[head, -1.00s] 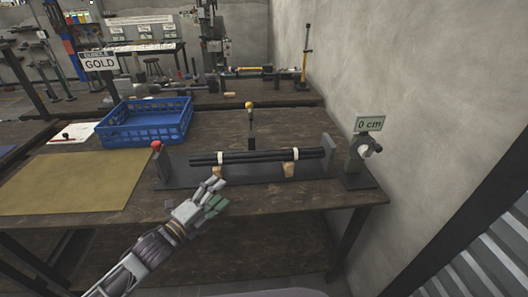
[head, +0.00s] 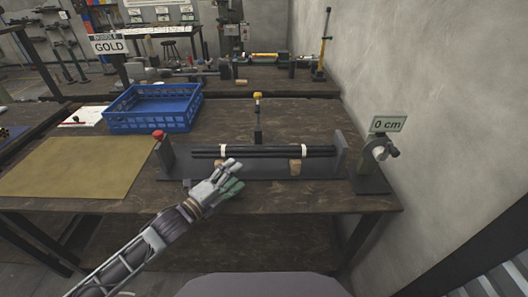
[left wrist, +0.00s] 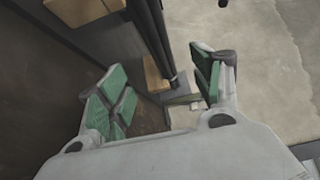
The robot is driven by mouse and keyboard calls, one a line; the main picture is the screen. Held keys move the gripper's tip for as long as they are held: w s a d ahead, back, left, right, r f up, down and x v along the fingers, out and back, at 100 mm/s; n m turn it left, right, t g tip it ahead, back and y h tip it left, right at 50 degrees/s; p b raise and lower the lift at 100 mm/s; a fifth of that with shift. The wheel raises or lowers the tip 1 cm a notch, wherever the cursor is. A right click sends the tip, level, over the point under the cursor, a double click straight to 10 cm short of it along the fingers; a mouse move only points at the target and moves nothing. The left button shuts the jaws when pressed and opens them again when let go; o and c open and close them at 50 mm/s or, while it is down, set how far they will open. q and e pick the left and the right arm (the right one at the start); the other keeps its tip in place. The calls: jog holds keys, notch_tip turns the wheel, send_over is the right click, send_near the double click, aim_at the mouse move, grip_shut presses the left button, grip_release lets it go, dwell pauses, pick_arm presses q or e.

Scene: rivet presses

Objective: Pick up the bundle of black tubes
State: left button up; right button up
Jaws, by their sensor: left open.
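The bundle of black tubes (head: 262,153) lies level, left to right, held by two white bands and resting on wooden blocks (head: 295,166) in a dark fixture. My left gripper (head: 232,176) is open and empty, just in front of the bundle, left of its middle. In the left wrist view its green-padded fingers (left wrist: 162,92) are spread wide. The bundle (left wrist: 153,35) runs down between them from the top, with a wooden block (left wrist: 156,72) beside it. I cannot tell whether a finger touches the tubes. My right gripper is not in view.
The fixture has upright end plates (head: 341,152), a red button (head: 158,135) and a yellow-knobbed post (head: 258,98) behind the bundle. A blue crate (head: 152,122) stands at the back left. A clamp stand under a "0 cm" sign (head: 389,124) is at the right, near the wall.

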aim_at(258, 156)
pick_arm(q)
jog(key=shift+x, duration=2.5)
jog(key=shift+b+x, duration=0.35)
jog(key=shift+x, duration=0.6)
jog(key=shift+w+d, duration=0.4)
jog(key=shift+w, duration=0.1)
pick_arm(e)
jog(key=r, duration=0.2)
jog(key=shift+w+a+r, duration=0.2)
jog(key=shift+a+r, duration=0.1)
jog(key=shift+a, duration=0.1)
pick_arm(q)
jog(key=shift+w+d, duration=0.1)
jog(key=shift+w, duration=0.05)
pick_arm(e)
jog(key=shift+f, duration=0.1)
